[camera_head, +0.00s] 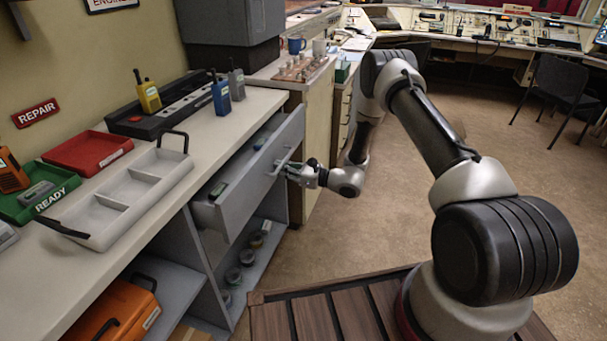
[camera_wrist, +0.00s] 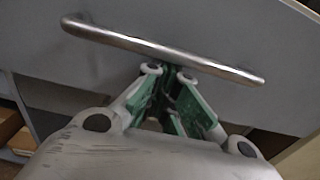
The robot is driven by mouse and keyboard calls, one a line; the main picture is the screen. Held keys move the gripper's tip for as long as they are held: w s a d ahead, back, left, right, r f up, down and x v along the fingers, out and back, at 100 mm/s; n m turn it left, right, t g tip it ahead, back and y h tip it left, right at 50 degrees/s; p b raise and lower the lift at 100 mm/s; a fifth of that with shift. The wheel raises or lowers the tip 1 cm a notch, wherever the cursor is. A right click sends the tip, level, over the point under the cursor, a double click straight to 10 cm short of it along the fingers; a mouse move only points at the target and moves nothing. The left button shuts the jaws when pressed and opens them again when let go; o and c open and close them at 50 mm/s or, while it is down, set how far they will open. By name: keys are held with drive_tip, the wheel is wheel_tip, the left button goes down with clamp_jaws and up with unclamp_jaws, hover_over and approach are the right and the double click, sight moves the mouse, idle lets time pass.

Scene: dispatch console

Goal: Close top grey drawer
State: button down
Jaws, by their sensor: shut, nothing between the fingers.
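The top grey drawer (camera_head: 240,185) stands pulled out from the counter in the head view, with small items lying inside it. Its grey front fills the upper part of the wrist view (camera_wrist: 215,28). A metal bar handle (camera_wrist: 160,48) runs across that front; it also shows in the head view (camera_head: 283,162). My gripper (camera_head: 291,171) is at the drawer front, beside the handle. In the wrist view my gripper's green-padded fingertips (camera_wrist: 168,72) are close together, just below the middle of the handle. Whether they touch the handle or the front I cannot tell.
The counter above holds a white divided tray (camera_head: 125,195), a red tray (camera_head: 88,152), a green tray (camera_head: 45,192) and radios. Below the drawer is an open shelf with several round tins (camera_head: 240,267). Open floor (camera_head: 330,225) lies right of the drawer.

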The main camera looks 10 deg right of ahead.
drive_tip(key=x, duration=1)
drive_tip(key=shift+w+a+r, duration=0.1)
drive_tip(key=shift+w+a, duration=0.1)
drive_tip(key=shift+a, duration=0.05)
